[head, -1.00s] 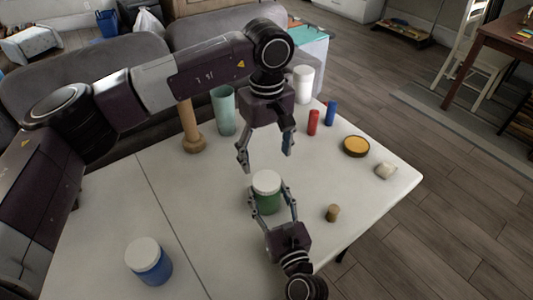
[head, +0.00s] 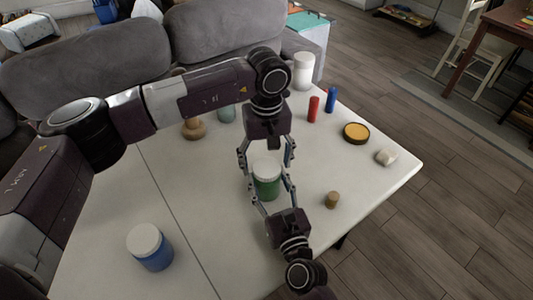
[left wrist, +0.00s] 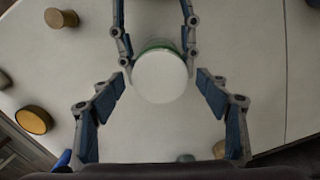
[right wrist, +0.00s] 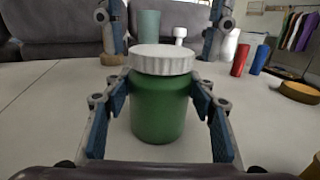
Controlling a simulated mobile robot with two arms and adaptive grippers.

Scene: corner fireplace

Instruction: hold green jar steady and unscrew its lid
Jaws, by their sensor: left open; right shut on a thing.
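The green jar (head: 267,188) stands upright on the white table with its white lid (head: 266,168) on. In the right wrist view the jar body (right wrist: 160,110) is between the fingers of my right gripper (right wrist: 160,95), which is shut on it below the ribbed lid (right wrist: 160,60). My left gripper (head: 266,160) comes down from above, open, with its fingers on either side of the lid. In the left wrist view the lid (left wrist: 160,77) sits between the spread fingers of my left gripper (left wrist: 160,90), with visible gaps.
A blue jar with white lid (head: 150,248) stands at front left. A cork-like piece (head: 332,199), red cylinder (head: 313,109), blue cylinder (head: 331,99), yellow-topped round tin (head: 356,133) and pale lump (head: 386,157) are on the right. A white container (head: 303,71) stands behind. The table's left side is mostly clear.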

